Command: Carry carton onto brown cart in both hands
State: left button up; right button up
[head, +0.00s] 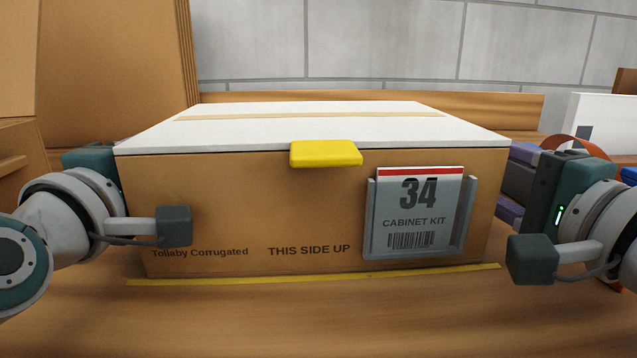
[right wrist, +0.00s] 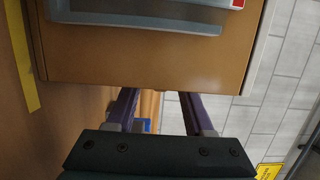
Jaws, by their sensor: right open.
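The carton (head: 260,215) is a wide brown box with a white lid, a yellow tab at its front top edge and a "34 CABINET KIT" label in a grey holder. It sits upright on a wooden surface (head: 330,320) in the head view. My left gripper (head: 92,158) is at the carton's left side, its fingers hidden behind the carton's edge. My right gripper (head: 520,183) is at the right side, its purple fingers spread. In the right wrist view, the open fingers (right wrist: 158,100) reach to the carton's side (right wrist: 150,65), with no clear grip on it. No brown cart can be made out.
A yellow line (head: 320,274) runs along the surface in front of the carton. Tall brown cardboard (head: 110,70) stands at the back left. A white box (head: 605,125) and a round orange-rimmed item (head: 575,146) are at the right, near my right gripper. A grey block wall is behind.

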pick_arm(q)
grip_shut()
pick_arm(e)
grip_shut()
dwell(1.3)
